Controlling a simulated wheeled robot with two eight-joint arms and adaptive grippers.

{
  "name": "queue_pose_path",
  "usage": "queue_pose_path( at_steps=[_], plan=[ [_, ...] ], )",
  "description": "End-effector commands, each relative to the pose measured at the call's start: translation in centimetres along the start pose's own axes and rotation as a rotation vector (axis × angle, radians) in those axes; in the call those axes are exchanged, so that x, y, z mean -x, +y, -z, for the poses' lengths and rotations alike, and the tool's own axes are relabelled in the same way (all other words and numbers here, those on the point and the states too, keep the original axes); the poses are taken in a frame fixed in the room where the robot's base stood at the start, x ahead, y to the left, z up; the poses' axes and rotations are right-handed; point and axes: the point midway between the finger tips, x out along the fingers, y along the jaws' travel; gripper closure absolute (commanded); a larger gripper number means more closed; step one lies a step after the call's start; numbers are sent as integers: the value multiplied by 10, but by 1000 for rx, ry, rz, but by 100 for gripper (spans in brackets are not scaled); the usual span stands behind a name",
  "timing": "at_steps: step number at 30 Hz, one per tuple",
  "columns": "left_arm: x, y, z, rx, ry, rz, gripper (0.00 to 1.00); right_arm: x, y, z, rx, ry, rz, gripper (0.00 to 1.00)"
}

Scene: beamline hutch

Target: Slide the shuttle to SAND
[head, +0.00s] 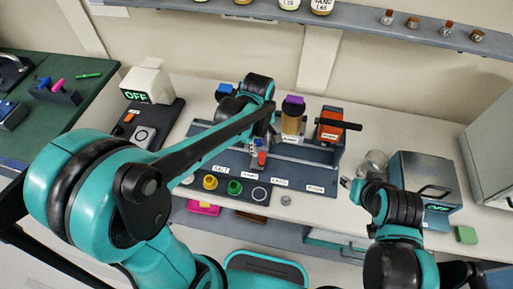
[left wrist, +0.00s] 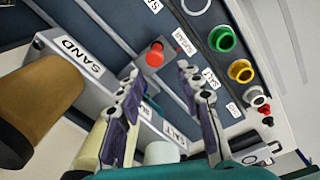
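The shuttle's red knob (head: 262,158) stands on the dark rail station (head: 205,135); it also shows in the left wrist view (left wrist: 154,55). The knob is beside the SUGAR label (left wrist: 185,42), with the SALT label (left wrist: 210,79) to one side. The SAND label (head: 280,183) is farther right along the front edge in the head view. A brown SAND canister (head: 291,122) stands behind the rail. My left gripper (left wrist: 158,75) is open, its fingertips to either side of the knob and apart from it. My right gripper (head: 348,183) is partly hidden; its opening is unclear.
Yellow (head: 210,182) and green (head: 234,187) rings line a front strip. An orange box (head: 330,126) with a dark handle stands right of the canister. A shelf (head: 365,26) runs above.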

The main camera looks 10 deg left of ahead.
Motion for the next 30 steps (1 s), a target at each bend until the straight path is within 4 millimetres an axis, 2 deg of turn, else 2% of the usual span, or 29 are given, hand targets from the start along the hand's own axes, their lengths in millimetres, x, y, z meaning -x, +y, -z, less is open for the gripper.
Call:
queue_pose_path(
  at_steps=[3,8,15,21,30],
  plan=[
    [-8,9,-3,80,-13,41,64,4,0,3,0,0,0,60],
    [-20,11,-4,115,-16,57,64,2,0,1,0,0,0,60],
    [-60,9,-5,114,-16,55,64,-9,0,-6,0,0,0,60],
    [-84,7,-5,113,-15,55,64,-14,0,-10,0,0,0,60],
    [-90,7,-5,113,-15,54,64,-15,0,-11,0,0,0,60]
  ],
)
